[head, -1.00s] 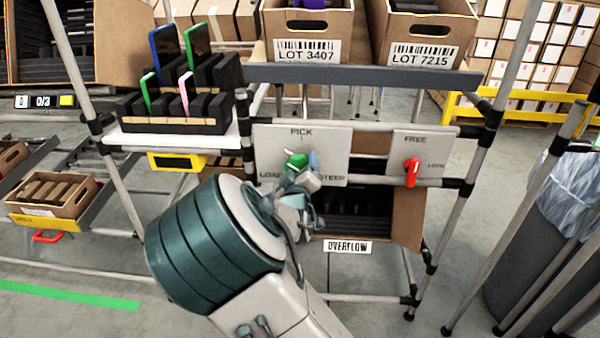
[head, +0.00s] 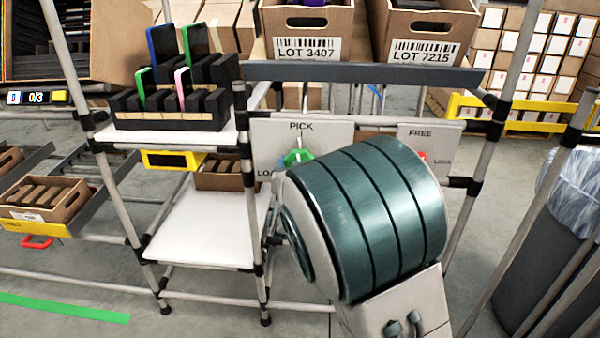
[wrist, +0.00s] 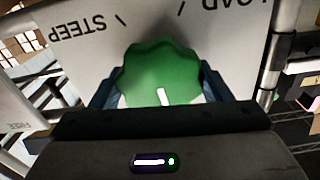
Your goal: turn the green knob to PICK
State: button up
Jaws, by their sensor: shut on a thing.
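The green knob (head: 304,155) sits on a white panel (head: 262,135) marked PICK at the top and LOAD at the lower left. In the head view my arm hides the panel's lower right. In the wrist view the panel is upside down, and the green knob (wrist: 160,68) fills the space between my fingers. My gripper (wrist: 158,88) is shut on the knob, a dark finger at each side. The knob's white mark points down in the wrist view, the side where PICK lies; the PICK label is hidden there.
A second panel (head: 432,138) marked FREE carries a red knob (head: 422,157), mostly behind my arm. A grey rail (head: 360,75) and cartons (head: 428,30) are above. A white shelf (head: 205,230) and rack posts stand left; a bin (head: 560,220) stands right.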

jog(key=shift+f+m+b, duration=0.1)
jog(key=shift+m+b, duration=0.3)
jog(key=shift+m, duration=0.2)
jog(key=o, duration=1)
jog(key=shift+c, duration=0.2)
jog(key=shift+s, duration=0.1)
jog(key=s+p, duration=0.2)
jog(key=s, duration=1.1)
jog(key=shift+s+a+p, duration=0.25)
jog(key=shift+s+p, duration=0.1)
